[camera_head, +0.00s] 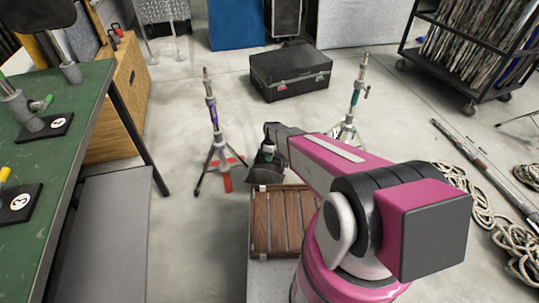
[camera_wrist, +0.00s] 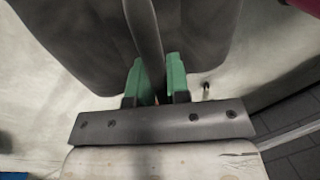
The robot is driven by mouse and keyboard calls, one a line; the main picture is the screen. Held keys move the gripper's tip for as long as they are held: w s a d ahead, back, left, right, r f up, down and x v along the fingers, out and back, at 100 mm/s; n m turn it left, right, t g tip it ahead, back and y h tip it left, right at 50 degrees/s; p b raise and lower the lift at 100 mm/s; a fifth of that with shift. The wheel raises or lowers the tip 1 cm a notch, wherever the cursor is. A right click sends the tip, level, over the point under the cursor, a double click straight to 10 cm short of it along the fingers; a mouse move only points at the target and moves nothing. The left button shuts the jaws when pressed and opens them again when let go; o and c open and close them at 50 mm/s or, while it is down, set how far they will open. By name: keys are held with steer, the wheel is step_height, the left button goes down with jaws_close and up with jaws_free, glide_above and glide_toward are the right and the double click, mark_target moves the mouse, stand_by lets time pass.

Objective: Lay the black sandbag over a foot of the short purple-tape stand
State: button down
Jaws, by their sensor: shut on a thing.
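The short purple-tape stand (camera_head: 212,110) stands upright on spread dark legs on the floor, left of centre in the head view. A red piece (camera_head: 227,180) lies at its feet. My gripper (camera_head: 268,151) is to the right of this stand, with its green fingers (camera_wrist: 160,84) shut on the strap (camera_wrist: 146,35) of the black sandbag (camera_head: 266,170). The sandbag hangs below the fingers, and its dark body (camera_wrist: 75,45) fills much of the wrist view. In the head view it appears apart from the stand's feet; its height above the floor is hard to tell.
A brown slatted crate (camera_head: 254,222) is just nearer than the sandbag. A green-tape stand (camera_head: 356,95) is behind my arm, its feet partly hidden. A black case (camera_head: 290,74) lies behind. A green-topped table (camera_head: 75,112) is at left. Coiled ropes (camera_head: 515,242) lie at right.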

mark_target(270, 164)
steer(key=shift+f, duration=4.75)
steer(key=c, duration=1)
jaws_free()
steer(key=shift+f, duration=0.2)
steer(key=r, duration=0.3)
steer(key=w+r, duration=0.1)
steer(key=r, duration=0.3)
steer(key=w+r, duration=0.1)
steer(key=r, duration=0.2)
steer(key=shift+d+r, duration=0.3)
steer(key=shift+r, duration=0.1)
steer(key=s+d+r+m, duration=0.5)
steer(key=s+r, duration=0.1)
steer(key=r, duration=0.4)
steer(key=s+d+r+m+t, duration=0.1)
steer(key=s+d+r+m, duration=0.3)
steer(key=r, duration=0.6)
steer(key=s+d+r+m+t, duration=0.1)
steer(key=s+d+r+m, duration=0.4)
steer(key=r, duration=0.5)
steer(key=shift+s+d+m+h, duration=0.15)
steer(key=shift+s+d, duration=0.45)
steer(key=shift+s, duration=0.3)
steer(key=shift+s+d+m+h, duration=0.15)
steer(key=shift+s+d, duration=0.4)
steer(key=shift+s, duration=0.35)
